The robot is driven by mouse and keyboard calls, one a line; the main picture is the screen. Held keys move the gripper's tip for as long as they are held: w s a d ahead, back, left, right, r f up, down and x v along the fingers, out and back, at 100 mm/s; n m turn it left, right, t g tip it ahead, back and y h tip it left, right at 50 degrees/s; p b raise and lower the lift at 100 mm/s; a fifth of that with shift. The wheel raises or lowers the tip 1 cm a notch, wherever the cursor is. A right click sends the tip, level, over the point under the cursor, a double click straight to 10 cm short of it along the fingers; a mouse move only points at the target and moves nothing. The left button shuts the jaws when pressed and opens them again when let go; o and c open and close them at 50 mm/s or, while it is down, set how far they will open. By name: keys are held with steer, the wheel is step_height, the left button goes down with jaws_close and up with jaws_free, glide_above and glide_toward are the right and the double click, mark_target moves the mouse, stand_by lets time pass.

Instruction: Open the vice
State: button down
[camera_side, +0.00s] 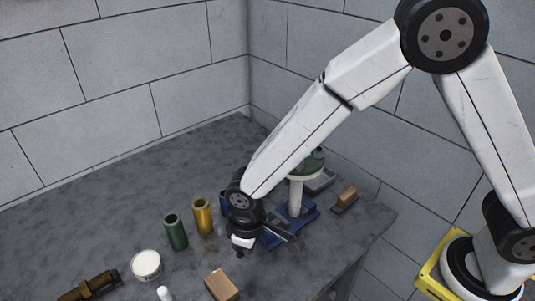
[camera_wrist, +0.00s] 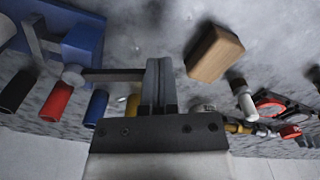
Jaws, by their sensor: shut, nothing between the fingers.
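The vice is the blue block with grey metal parts (camera_wrist: 84,42) at the upper left of the wrist view. A dark bar (camera_wrist: 112,75) runs from a round grey knob on it toward my gripper (camera_wrist: 158,75). The bar's end meets the left side of the fingers in the picture; I cannot tell whether they touch. My fingers are shut together and empty. In the side view my gripper (camera_side: 241,250) points down low over the bench, just left of the blue vice (camera_side: 272,238). My wrist partly hides the vice there.
A wooden block (camera_side: 221,285) lies in front of my gripper. A green cylinder (camera_side: 175,232) and a yellow cylinder (camera_side: 202,217) stand to its left, with a white tub (camera_side: 146,265) nearer. A blue-based stand (camera_side: 299,213) is behind right. The far left bench is clear.

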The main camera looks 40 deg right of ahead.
steer(key=shift+w+a, duration=0.2)
steer(key=shift+w, duration=0.15)
steer(key=shift+w+a, duration=0.35)
steer(key=shift+w, duration=0.3)
stand_by(0.4)
steer(key=shift+w+a, duration=0.1)
steer(key=shift+w, duration=0.35)
steer(key=shift+s, duration=0.35)
stand_by(0.4)
steer(key=shift+s+d, duration=0.2)
steer(key=shift+s, duration=0.2)
steer(key=shift+r, duration=0.15)
